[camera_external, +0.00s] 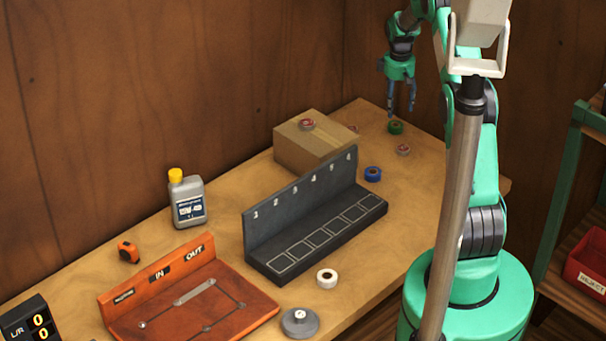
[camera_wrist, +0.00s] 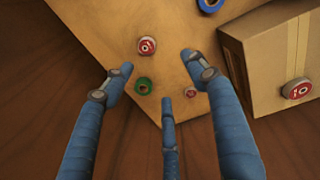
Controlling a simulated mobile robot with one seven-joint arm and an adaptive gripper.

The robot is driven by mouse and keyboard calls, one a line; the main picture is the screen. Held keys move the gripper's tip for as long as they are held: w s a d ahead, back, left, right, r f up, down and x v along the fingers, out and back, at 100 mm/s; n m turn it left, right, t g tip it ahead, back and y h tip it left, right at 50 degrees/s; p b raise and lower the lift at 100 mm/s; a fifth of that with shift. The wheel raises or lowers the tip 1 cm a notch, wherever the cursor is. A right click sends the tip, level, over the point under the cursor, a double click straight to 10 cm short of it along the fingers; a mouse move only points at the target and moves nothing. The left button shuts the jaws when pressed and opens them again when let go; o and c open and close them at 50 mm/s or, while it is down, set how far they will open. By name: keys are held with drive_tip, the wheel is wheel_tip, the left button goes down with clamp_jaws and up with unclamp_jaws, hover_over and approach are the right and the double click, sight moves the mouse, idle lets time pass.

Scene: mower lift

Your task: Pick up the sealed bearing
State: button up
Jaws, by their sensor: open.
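Several round pieces with red faces and silver rims look like bearings; I cannot tell which is the sealed one. One red-faced disc (camera_external: 403,150) lies on the bench right of the cardboard box; it also shows in the wrist view (camera_wrist: 147,46). Another disc (camera_external: 307,124) lies on the box, also in the wrist view (camera_wrist: 297,89). A third disc (camera_wrist: 192,91) lies near the bench edge, mostly hidden by the box in the external view. My gripper (camera_external: 400,108) is open and empty above the bench's far end; its fingers (camera_wrist: 156,72) spread around the view's middle.
A green ring (camera_external: 396,127) lies near the gripper, a blue ring (camera_external: 372,174) nearer the slotted black rack (camera_external: 300,225). The cardboard box (camera_external: 316,150) stands close by. A bottle (camera_external: 187,200), white ring (camera_external: 327,278) and orange board (camera_external: 190,300) occupy the bench's near part.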

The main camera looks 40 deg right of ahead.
drive_tip(key=d+f, duration=0.1)
drive_tip(key=f, duration=0.1)
drive_tip(key=s+d+f, duration=0.1)
drive_tip(key=d+f, duration=0.1)
drive_tip(key=shift+d+f, duration=0.1)
drive_tip(key=shift+d, duration=0.1)
drive_tip(key=shift+f, duration=0.15)
hover_over(403, 148)
drive_tip(key=shift+a+f, duration=0.15)
drive_tip(key=shift+f, duration=4.05)
drive_tip(key=shift+f+p, duration=0.4)
drive_tip(key=shift+f, duration=2.15)
drive_tip(key=c, duration=1.3)
